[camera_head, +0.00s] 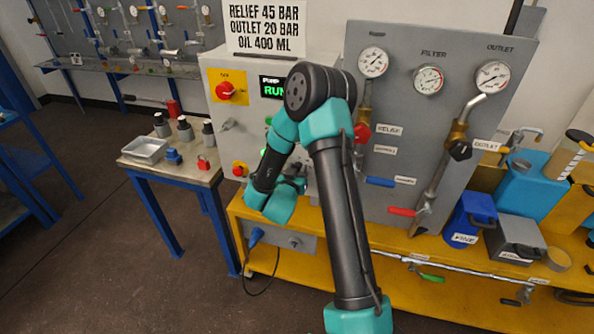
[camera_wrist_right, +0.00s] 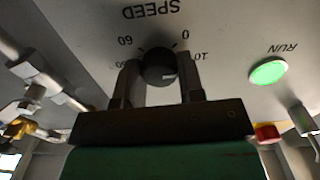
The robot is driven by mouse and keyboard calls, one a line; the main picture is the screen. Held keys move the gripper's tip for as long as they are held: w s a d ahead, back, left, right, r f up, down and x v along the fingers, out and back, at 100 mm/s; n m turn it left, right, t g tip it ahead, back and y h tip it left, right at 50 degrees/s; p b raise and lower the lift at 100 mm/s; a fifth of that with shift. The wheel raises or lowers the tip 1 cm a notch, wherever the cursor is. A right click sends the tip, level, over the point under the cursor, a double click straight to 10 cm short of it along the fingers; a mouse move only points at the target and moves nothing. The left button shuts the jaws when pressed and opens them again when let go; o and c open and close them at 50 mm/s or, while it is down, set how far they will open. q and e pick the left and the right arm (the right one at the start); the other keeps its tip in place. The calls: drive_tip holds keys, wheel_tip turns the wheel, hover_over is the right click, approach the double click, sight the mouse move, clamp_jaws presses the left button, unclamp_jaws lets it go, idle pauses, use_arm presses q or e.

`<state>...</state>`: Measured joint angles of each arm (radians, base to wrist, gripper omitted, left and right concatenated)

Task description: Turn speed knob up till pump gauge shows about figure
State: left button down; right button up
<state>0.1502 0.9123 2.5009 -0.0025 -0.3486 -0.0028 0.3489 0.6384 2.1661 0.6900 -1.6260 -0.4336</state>
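The black round speed knob (camera_wrist_right: 160,66) is in the right wrist view, on a grey panel under upside-down "SPEED" lettering. My right gripper (camera_wrist_right: 159,80) has one finger on each side of the knob. Whether both fingers press on it is unclear. In the head view my right arm hides the knob and fingertips. Three round gauges are on the grey board: a left gauge (camera_head: 373,62), a filter gauge (camera_head: 428,80) and an outlet gauge (camera_head: 492,76). Their needles are too small to read. My left gripper is out of view.
A sign (camera_head: 265,28) reads relief 45 bar, outlet 20 bar, oil 400 ml. A display (camera_head: 272,87) shows "RUN". A lit green run button (camera_wrist_right: 268,71) is beside the knob.

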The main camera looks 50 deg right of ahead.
drive_tip(key=o, duration=0.4)
drive_tip(key=shift+o, duration=0.2)
drive_tip(key=shift+a, duration=0.1)
drive_tip(key=v, duration=1.7)
drive_tip(key=shift+a, duration=0.15)
drive_tip(key=w+a+f+n+y, duration=0.2)
drive_tip(key=a+f+y, duration=0.1)
drive_tip(key=f+y, duration=0.4)
drive_tip(key=w+a+f+n+y, duration=0.25)
drive_tip(key=a+f+y, duration=0.2)
drive_tip(key=f, duration=0.45)
drive_tip(key=s+a+f+n+g+y, duration=0.6)
drive_tip(key=s+a+f+g+y, duration=0.1)
drive_tip(key=s+a+f+y, duration=0.1)
drive_tip(key=shift+s+a+f, duration=0.35)
drive_tip(key=shift+s+a, duration=0.55)
drive_tip(key=shift+a, duration=0.05)
